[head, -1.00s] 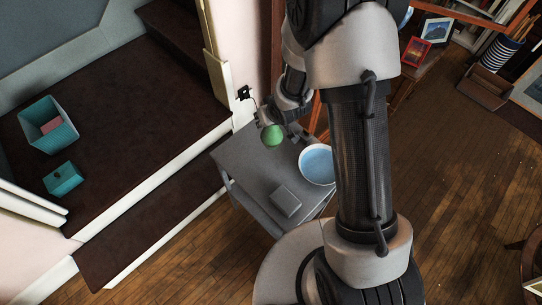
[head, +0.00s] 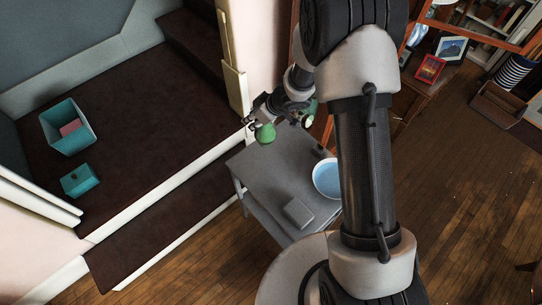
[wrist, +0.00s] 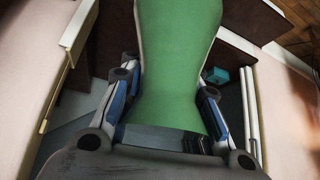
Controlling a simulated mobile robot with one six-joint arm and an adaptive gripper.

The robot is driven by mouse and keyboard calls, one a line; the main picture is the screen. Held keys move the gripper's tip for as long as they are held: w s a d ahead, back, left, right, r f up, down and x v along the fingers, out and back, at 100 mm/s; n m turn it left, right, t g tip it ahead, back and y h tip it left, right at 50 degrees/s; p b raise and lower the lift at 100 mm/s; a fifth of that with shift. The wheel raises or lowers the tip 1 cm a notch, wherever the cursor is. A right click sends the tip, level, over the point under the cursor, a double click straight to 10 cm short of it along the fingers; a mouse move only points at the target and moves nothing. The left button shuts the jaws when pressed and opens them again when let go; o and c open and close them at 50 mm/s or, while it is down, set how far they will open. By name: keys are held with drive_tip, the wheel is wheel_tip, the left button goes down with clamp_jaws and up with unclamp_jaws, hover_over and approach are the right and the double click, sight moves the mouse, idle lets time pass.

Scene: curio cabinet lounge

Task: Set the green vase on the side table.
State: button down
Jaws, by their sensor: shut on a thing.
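The green vase (head: 265,134) is held in my gripper (head: 262,124) near the back-left edge of the grey side table (head: 262,172) in the head view. From this angle I cannot tell its height above the tabletop. In the wrist view the vase (wrist: 178,60) fills the middle, with the fingers of my gripper (wrist: 166,88) on both sides of it. The vase's far end is cut off by the top of the wrist view. In the head view my arm hides part of the table's right side.
A light blue bowl (head: 326,178) and a grey box (head: 298,212) stand on the table. The table's left and middle are mostly clear. A wall post (head: 236,92) is close to my gripper's left. Teal boxes (head: 80,180) lie on the dark steps at left.

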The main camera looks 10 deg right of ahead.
wheel_tip(320, 180, down, 16)
drive_tip(key=b, duration=0.8)
drive_tip(key=shift+w+f, duration=0.1)
drive_tip(key=shift+f, duration=0.15)
drive_tip(key=shift+r, duration=0.1)
drive_tip(key=c, duration=1.2)
unclamp_jaws()
